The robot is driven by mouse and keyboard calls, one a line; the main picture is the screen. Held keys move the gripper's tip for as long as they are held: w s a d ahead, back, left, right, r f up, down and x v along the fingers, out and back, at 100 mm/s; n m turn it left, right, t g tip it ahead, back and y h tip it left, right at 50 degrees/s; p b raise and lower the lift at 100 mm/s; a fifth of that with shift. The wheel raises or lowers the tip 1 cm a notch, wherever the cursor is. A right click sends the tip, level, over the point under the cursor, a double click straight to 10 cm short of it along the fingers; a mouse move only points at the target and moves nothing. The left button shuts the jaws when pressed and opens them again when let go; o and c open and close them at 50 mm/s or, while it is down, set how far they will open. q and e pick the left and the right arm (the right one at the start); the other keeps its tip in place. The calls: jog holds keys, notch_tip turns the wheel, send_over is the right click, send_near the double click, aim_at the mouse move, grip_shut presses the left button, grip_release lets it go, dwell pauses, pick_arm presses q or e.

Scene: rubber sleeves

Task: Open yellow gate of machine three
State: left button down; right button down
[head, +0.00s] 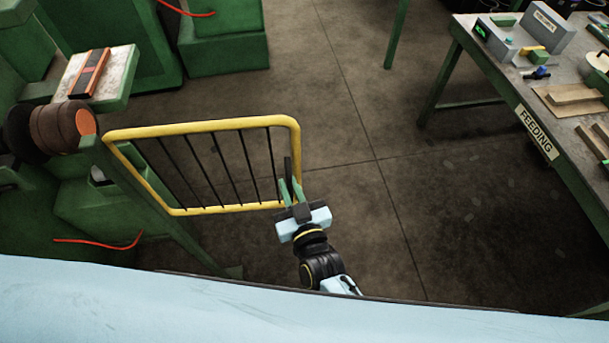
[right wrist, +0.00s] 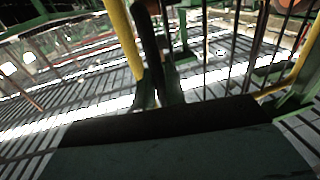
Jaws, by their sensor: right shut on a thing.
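The yellow gate (head: 215,125), a yellow tube frame with thin black bars, stands out to the right from a green machine post in the head view. My right gripper (head: 291,188) is at its lower right corner, with green fingers shut on a dark upright handle (head: 287,166) at the gate's free end. In the right wrist view the dark handle (right wrist: 152,45) rises between my fingers (right wrist: 157,92), beside a yellow tube of the gate (right wrist: 124,40). The fingers hide the handle's lower part. My left gripper is not in view.
The green machine (head: 110,205) with brown rollers (head: 55,126) stands at the left. A work table (head: 480,62) labelled FEEDING, with boxes and boards on it, stands at the right. The floor (head: 400,205) between gate and table is clear.

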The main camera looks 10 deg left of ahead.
jog(key=shift+s+a, duration=0.1)
jog(key=shift+s, duration=0.3)
jog(key=c, duration=1.6)
grip_release()
jog(key=shift+o, duration=0.2)
jog(key=v, duration=1.3)
jog(key=shift+s+b, duration=0.25)
jog(key=shift+b, duration=0.05)
